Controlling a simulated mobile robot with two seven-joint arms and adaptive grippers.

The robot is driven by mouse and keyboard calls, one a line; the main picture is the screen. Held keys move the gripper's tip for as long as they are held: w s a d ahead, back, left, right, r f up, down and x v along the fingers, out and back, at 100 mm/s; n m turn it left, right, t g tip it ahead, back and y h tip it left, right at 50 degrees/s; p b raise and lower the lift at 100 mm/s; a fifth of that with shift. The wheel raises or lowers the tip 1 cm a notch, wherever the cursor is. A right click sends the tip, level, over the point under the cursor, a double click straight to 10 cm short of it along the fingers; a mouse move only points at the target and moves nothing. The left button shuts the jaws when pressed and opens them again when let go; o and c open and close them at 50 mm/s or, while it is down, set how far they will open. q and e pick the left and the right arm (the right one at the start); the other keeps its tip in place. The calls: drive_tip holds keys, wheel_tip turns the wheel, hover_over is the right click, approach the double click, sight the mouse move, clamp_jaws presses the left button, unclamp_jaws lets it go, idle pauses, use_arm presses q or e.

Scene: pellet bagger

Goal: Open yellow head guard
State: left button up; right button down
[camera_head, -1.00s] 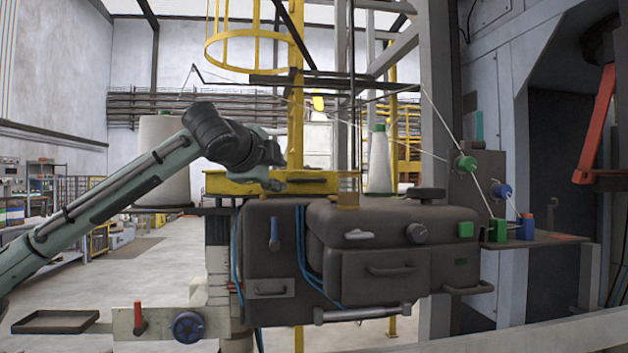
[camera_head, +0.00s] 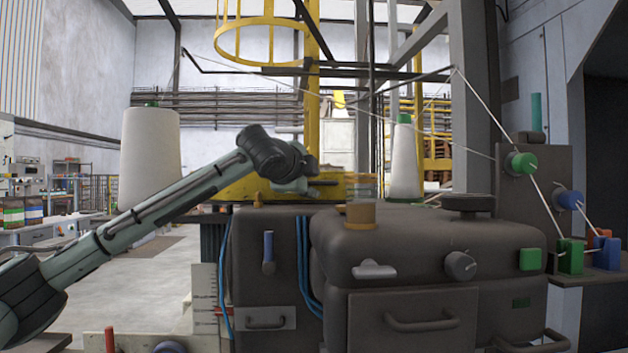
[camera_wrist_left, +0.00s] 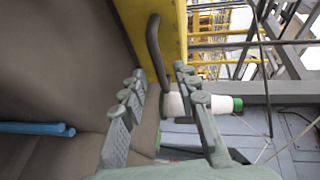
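The yellow head guard (camera_head: 331,188) sits on top of the dark machine head, partly hidden behind my left gripper (camera_head: 303,182). In the left wrist view the guard is a yellow panel (camera_wrist_left: 170,28) with a dark bar handle (camera_wrist_left: 156,48) along it. My left gripper's two fingers (camera_wrist_left: 160,78) are open and apart. The lower end of the handle appears between the fingertips; I cannot tell whether they touch it. My right gripper is not in view.
The dark machine head (camera_head: 400,245) fills the lower middle. White thread cones stand at left (camera_head: 150,150) and behind (camera_head: 404,160). A thread runs to the green tension knob (camera_head: 523,162) at right. Blue cables (camera_head: 303,265) hang in front. Open floor lies at left.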

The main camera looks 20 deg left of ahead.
use_arm(q)
drive_tip(key=shift+w+f, duration=0.15)
drive_tip(key=shift+w, duration=0.7)
clamp_jaws()
